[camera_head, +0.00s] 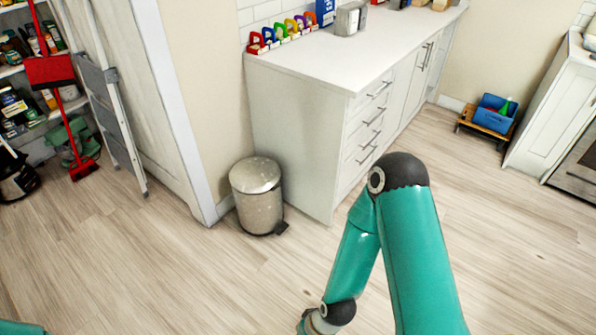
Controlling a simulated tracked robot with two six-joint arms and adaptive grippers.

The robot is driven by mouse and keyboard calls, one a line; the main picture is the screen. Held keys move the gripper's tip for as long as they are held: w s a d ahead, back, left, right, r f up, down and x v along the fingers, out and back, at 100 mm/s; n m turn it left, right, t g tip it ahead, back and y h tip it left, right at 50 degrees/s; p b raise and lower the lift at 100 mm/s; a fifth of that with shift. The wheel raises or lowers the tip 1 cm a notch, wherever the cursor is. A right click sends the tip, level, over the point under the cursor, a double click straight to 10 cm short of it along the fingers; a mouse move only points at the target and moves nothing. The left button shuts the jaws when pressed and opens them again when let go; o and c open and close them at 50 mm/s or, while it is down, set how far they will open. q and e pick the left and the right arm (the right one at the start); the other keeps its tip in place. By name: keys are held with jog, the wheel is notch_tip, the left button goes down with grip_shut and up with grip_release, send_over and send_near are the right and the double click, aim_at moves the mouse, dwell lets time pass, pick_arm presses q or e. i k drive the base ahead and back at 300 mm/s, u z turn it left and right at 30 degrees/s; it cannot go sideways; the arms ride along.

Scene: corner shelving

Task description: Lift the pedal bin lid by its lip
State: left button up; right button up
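The pedal bin (257,197) is a silvery metal cylinder standing upright on the floor, beside the end of the white counter. Its domed lid (254,174) looks closed. My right arm reaches in from the bottom right, bends at a dark elbow and runs down to the bottom edge, apart from the bin. Its gripper is out of the picture. Only a bit of my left arm shows at the bottom left corner; its gripper is not seen.
A white counter with drawers (352,88) stands right behind the bin. A blue crate (493,113) sits far right. The floor (170,270) before the bin is clear.

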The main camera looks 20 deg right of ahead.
aim_at(256, 174)
jog(key=z, duration=0.3)
jog(key=i, duration=1.8)
jog(key=z, duration=0.05)
